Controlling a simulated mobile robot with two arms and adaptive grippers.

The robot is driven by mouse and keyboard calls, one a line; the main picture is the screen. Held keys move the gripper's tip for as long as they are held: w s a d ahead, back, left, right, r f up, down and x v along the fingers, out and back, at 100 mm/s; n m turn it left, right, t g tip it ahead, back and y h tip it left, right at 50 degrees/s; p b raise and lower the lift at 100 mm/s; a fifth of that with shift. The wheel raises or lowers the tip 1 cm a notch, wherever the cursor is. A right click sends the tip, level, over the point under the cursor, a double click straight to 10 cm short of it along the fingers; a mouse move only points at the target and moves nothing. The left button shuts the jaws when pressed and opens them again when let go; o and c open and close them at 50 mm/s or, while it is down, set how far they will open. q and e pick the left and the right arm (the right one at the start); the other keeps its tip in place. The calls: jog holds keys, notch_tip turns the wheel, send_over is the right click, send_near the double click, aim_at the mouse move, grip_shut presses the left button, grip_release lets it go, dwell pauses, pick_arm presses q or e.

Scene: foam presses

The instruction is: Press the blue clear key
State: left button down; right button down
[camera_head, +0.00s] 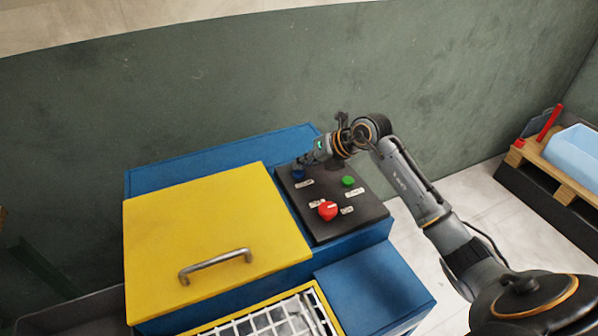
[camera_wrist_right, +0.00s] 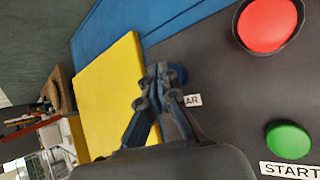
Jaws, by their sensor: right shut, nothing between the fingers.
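The blue clear key (camera_head: 298,174) sits at the far left of the dark sloped panel (camera_head: 318,230). In the right wrist view the key (camera_wrist_right: 181,72) is partly hidden behind my fingertips, beside a label (camera_wrist_right: 193,100) whose end reads "AR". My right gripper (camera_head: 304,162) is shut and empty, its tips at the key; the wrist view shows the closed fingers (camera_wrist_right: 162,75) too. I cannot tell whether the tips touch the key or hover just above it. My left gripper is not in view.
A green start button (camera_head: 348,181) and a red knob (camera_head: 327,210) share the panel. The yellow lid (camera_head: 210,225) with a metal handle (camera_head: 215,265) lies left of it. A white grid (camera_head: 270,322) is in front.

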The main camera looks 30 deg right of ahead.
aim_at(302, 172)
jog(key=shift+f+b, duration=0.4)
jog(key=shift+f, duration=0.2)
dwell(0.5)
jog(key=shift+r, duration=0.1)
jog(key=shift+r+p, duration=0.75)
jog(key=shift+r, duration=0.15)
jog(key=shift+r, duration=0.1)
notch_tip(302, 172, up, 5)
jog(key=p, duration=0.3)
jog(key=shift+p, duration=0.35)
dwell(0.5)
